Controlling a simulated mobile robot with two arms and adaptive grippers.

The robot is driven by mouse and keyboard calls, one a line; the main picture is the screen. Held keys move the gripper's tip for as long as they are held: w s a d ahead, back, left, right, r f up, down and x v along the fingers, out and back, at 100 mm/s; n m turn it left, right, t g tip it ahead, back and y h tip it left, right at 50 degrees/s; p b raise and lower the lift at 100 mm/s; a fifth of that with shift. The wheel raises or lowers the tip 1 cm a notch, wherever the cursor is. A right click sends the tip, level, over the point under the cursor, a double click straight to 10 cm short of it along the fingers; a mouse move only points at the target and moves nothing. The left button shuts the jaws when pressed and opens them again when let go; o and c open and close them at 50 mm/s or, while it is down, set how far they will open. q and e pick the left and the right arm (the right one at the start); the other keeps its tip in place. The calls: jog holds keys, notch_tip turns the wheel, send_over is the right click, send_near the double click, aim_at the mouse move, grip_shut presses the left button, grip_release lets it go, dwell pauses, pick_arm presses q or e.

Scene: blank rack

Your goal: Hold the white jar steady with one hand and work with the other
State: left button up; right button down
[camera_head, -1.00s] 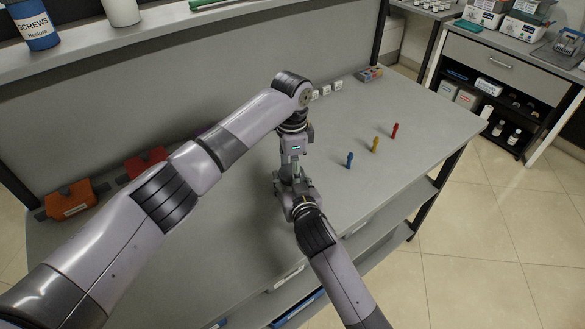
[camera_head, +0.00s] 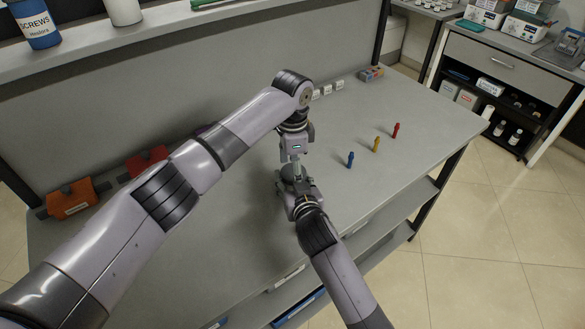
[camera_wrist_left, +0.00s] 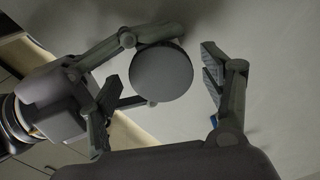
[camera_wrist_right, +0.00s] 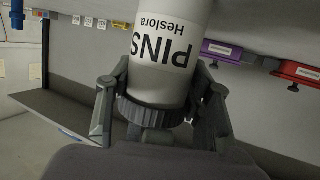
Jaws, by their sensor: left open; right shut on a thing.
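The white jar (camera_wrist_right: 168,55), lettered PINS Heslora, appears upside down in the right wrist view, with a dark ribbed lid (camera_wrist_right: 150,112). My right gripper (camera_wrist_right: 160,100) is shut on the jar, a finger on each side. In the left wrist view the lid's round grey top (camera_wrist_left: 161,73) shows between the fingers of my left gripper (camera_wrist_left: 158,92). The left gripper is open, with a gap visible between its right pad and the lid. In the head view my left gripper (camera_head: 291,168) is above my right gripper (camera_head: 297,190), and the two mostly hide the jar.
Blue (camera_head: 350,160), yellow (camera_head: 376,145) and red (camera_head: 395,130) pegs stand on the grey bench (camera_head: 400,165) to the right. Orange (camera_head: 72,199) and red (camera_head: 145,162) bins sit at the back left. A shelf (camera_head: 170,30) runs along the back. The bench between grippers and pegs is clear.

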pick_arm(q)
notch_tip(320, 180, up, 5)
jog(key=shift+f, duration=0.2)
jog(key=shift+c, duration=0.3)
notch_tip(320, 180, up, 2)
jog(key=m, duration=0.2)
jog(key=shift+w+r+m, duration=0.15)
jog(key=shift+m, duration=0.15)
jog(key=shift+r+m, duration=0.35)
jog(key=shift+m, duration=0.35)
jog(key=shift+f, duration=3.8)
jog(key=shift+c, duration=0.5)
